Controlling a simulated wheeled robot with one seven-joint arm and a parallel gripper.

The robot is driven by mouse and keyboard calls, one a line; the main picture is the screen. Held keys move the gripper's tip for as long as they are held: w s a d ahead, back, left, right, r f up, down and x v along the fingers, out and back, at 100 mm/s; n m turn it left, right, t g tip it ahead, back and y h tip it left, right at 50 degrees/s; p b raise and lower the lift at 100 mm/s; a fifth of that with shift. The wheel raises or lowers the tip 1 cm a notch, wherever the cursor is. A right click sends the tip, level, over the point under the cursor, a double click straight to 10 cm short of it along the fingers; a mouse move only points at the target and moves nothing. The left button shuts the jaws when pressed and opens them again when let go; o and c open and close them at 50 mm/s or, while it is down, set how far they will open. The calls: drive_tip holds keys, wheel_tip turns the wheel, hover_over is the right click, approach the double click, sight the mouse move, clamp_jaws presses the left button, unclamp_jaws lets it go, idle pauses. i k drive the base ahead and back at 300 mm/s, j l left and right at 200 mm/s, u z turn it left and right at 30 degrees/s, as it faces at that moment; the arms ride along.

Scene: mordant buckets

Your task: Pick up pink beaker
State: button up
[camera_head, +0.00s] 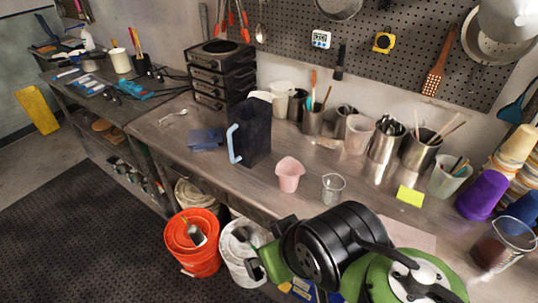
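The pink beaker (289,174) stands upright on the metal workbench, near its front edge. It is small, opaque and has a flared rim with a spout. My black and green arm fills the bottom centre and right, lower in the picture than the beaker and apart from it. The end of my arm is dark and partly hidden by its own links. I cannot make out the fingertips or whether they hold anything.
A clear glass beaker (333,188) stands right of the pink one. A tall black pitcher (252,130) with a blue handle stands to its left. Utensil cups line the back, including a steel one (388,143). A red bucket (200,262) stands on the floor below.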

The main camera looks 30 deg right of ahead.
sight(289, 170)
drive_tip(key=i+j+z, duration=0.45)
drive_tip(key=j, duration=0.2)
drive_tip(key=i+j+z, duration=0.1)
drive_tip(key=j+z, duration=0.15)
drive_tip(key=j, duration=0.15)
drive_tip(key=i+j+z, duration=0.1)
drive_tip(key=j+z, duration=0.15)
drive_tip(key=j, duration=0.15)
